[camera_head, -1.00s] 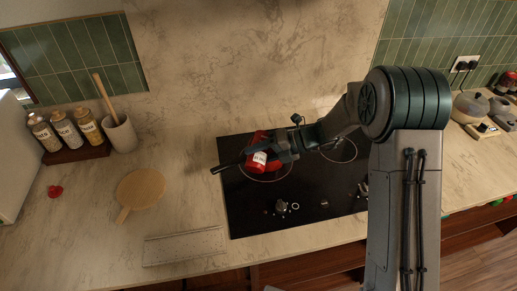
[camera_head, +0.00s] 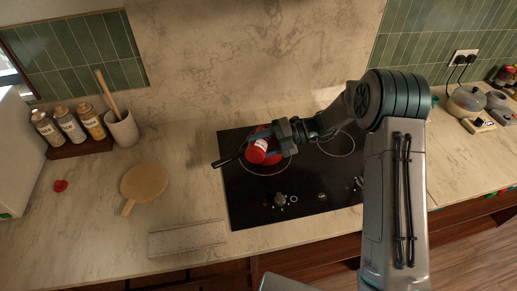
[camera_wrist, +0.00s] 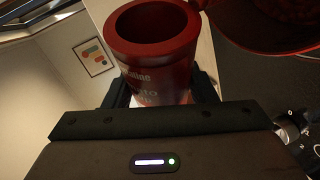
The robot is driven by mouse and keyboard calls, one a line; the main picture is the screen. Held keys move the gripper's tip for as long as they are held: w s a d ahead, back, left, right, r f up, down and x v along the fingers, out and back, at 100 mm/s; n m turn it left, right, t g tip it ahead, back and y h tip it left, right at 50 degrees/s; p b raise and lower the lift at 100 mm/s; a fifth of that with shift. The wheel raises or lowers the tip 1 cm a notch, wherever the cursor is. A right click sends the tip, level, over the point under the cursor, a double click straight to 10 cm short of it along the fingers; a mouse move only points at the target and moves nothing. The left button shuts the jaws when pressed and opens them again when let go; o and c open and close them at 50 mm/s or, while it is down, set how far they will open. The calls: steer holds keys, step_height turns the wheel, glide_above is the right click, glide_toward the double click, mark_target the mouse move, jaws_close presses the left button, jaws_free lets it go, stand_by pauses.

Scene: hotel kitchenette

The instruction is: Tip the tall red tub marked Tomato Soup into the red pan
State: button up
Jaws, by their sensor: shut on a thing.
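The tall red tub (camera_head: 257,154) is in my gripper (camera_head: 270,138), tilted over the left part of the hob. Part of its white label shows in the head view. In the wrist view the tub (camera_wrist: 165,65) stands between both fingers of my gripper (camera_wrist: 162,90), its round open mouth toward the top of the picture. The inside looks dark red; I cannot tell whether soup is in it. The red pan (camera_wrist: 275,28) shows at the upper right of the wrist view, beside the tub's mouth. In the head view its black handle (camera_head: 223,163) points left, and the tub and gripper cover much of the pan.
The black hob (camera_head: 300,205) has knobs at its front. Several bottles (camera_head: 70,125) and a utensil crock (camera_head: 122,129) stand behind. The counter between is clear.

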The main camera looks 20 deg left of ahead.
steer(key=shift+w+r+m+g+y, duration=0.3)
steer(key=shift+w+r+m+g, duration=0.25)
steer(key=shift+m, duration=0.3)
steer(key=shift+w+r+m+g+y, duration=0.3)
steer(key=shift+w+r+m+g, duration=0.25)
steer(key=shift+m, duration=0.3)
steer(key=shift+s, duration=0.1)
